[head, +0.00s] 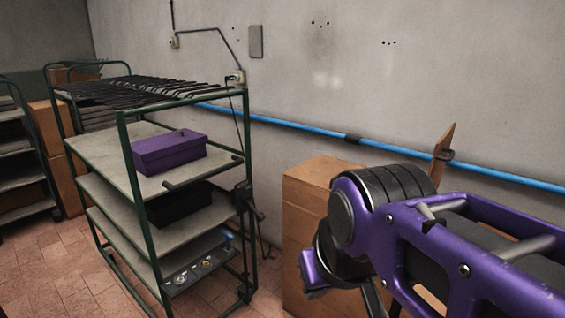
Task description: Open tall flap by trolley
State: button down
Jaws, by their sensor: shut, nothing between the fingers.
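A tall brown cardboard box (302,215) stands on the floor by the wall, just right of the trolley (140,228). Its left part and top edge show; my arm hides much of its right side. A narrow brown flap (442,158) stands up, slightly tilted, behind my arm at the right; where it joins the box is hidden. My gripper (316,288) shows as a small purple and black end below my wrist, in front of the box in the picture. It is shut and empty. Whether it touches the box cannot be told.
The green-framed trolley has grey shelves with a purple box (168,151), a dark bin (178,203) and a control panel (200,267). A blue pipe (290,127) runs along the wall. More cartons (55,150) and another rack (20,165) stand left. Tiled floor is clear at lower left.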

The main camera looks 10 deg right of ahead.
aim_at(320, 171)
jog(key=k+j+z, duration=0.1)
jog(key=k+z, duration=0.5)
jog(key=z, duration=0.15)
jog(key=k+j+z, duration=0.15)
jog(key=z, duration=0.15)
jog(key=k+z, duration=0.25)
jog(key=i+j+u, duration=0.15)
jog(key=i+j, duration=0.2)
jog(key=i+j+u, duration=0.1)
jog(key=i+j, duration=0.15)
jog(key=i, duration=0.35)
jog(key=i+j+u, duration=0.15)
jog(key=i, duration=0.3)
jog(key=i+j, duration=0.3)
jog(key=i+j+z, duration=0.1)
jog(key=i+j, duration=0.25)
jog(key=j, duration=0.15)
jog(key=k+l, duration=0.3)
jog(key=l, duration=0.15)
jog(key=i+u, duration=0.3)
jog(key=i, duration=0.3)
